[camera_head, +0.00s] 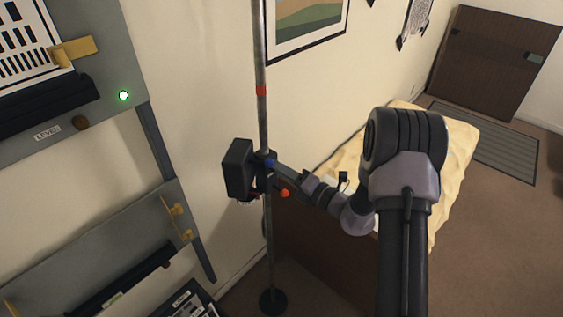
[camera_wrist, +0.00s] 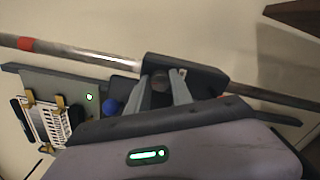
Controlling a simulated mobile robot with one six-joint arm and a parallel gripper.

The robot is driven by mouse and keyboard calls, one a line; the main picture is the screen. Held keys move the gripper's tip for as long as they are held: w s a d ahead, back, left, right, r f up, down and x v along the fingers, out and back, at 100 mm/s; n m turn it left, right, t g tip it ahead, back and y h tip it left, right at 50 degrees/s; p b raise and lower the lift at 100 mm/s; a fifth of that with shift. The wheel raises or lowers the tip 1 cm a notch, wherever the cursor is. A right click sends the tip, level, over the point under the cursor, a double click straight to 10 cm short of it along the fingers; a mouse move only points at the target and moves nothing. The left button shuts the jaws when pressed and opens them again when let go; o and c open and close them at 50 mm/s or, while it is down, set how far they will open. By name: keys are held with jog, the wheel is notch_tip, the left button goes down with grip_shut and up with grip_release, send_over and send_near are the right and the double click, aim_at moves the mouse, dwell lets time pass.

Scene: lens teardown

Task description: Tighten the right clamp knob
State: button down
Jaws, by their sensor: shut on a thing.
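A dark clamp block (camera_head: 238,168) sits on a thin upright metal pole (camera_head: 262,120). In the wrist view the block (camera_wrist: 205,78) lies across the pole (camera_wrist: 85,56). My gripper (camera_head: 268,166) reaches the block from the right. In the wrist view my gripper's two grey fingers (camera_wrist: 165,88) are closed on a dark round knob (camera_wrist: 160,82) at the block, mostly hidden between them. A blue knob (camera_wrist: 110,106) is to the left of the fingers. It also shows in the head view (camera_head: 270,162). I cannot tell from the frames how tight the held knob is.
A grey wall panel (camera_head: 108,118) with a green light stands left, above a lower panel (camera_head: 110,240). A bed (camera_head: 455,150) stands behind my arm. The pole's round base (camera_head: 273,302) rests on the floor.

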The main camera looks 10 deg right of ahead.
jog(key=shift+r+m+p, duration=0.1)
jog(key=shift+m+p, duration=0.8)
jog(key=shift+m, duration=0.1)
jog(key=c, duration=1.1)
grip_release()
jog(key=v, duration=1.7)
jog(key=shift+s+d, duration=0.15)
jog(key=shift+s, duration=0.05)
